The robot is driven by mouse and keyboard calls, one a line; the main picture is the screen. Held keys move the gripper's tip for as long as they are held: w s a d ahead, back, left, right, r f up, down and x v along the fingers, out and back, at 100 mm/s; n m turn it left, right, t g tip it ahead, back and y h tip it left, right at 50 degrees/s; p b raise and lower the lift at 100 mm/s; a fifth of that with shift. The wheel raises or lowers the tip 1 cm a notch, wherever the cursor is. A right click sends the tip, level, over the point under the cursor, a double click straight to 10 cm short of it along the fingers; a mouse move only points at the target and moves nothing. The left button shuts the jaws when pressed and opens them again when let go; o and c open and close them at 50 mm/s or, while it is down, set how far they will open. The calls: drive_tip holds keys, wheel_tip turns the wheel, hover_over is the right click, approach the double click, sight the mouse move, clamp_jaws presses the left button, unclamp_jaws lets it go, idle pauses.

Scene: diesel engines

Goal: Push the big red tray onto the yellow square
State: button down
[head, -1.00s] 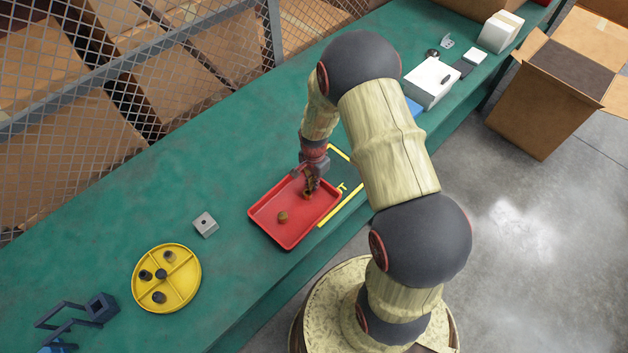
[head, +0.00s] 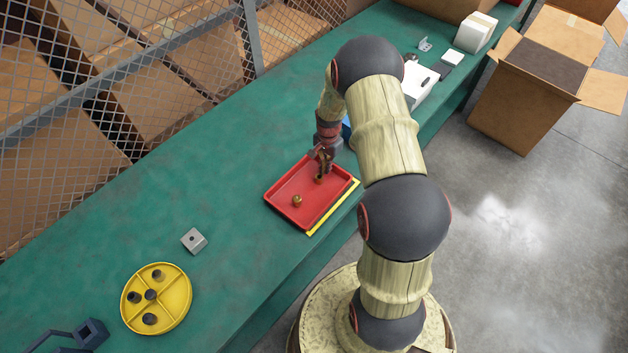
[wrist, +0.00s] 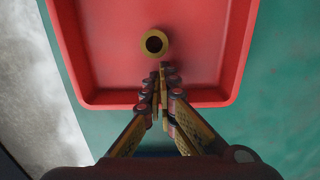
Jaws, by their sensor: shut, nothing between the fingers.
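The big red tray (head: 318,202) lies on the green bench, over most of the yellow square (head: 336,208). A yellow strip shows along the tray's lower right side, up to its right corner; the rest is hidden. My gripper (head: 320,172) is shut and empty, its fingertips reaching down inside the tray near its right end. The wrist view shows the closed fingers (wrist: 162,72) over the tray floor (wrist: 105,50), having passed over the near wall. Whether the fingertips touch the tray is unclear.
A grey block (head: 194,240) and a yellow divided dish (head: 156,299) stand at lower left. White boxes (head: 420,84) stand beyond my arm.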

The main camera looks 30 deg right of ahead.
drive_tip(key=shift+w+d, duration=0.25)
drive_tip(key=shift+d, duration=0.5)
drive_tip(key=shift+r, duration=0.15)
wheel_tip(320, 180, up, 10)
drive_tip(key=p, duration=0.5)
drive_tip(key=shift+p, duration=0.35)
drive_tip(key=shift+f, duration=0.2)
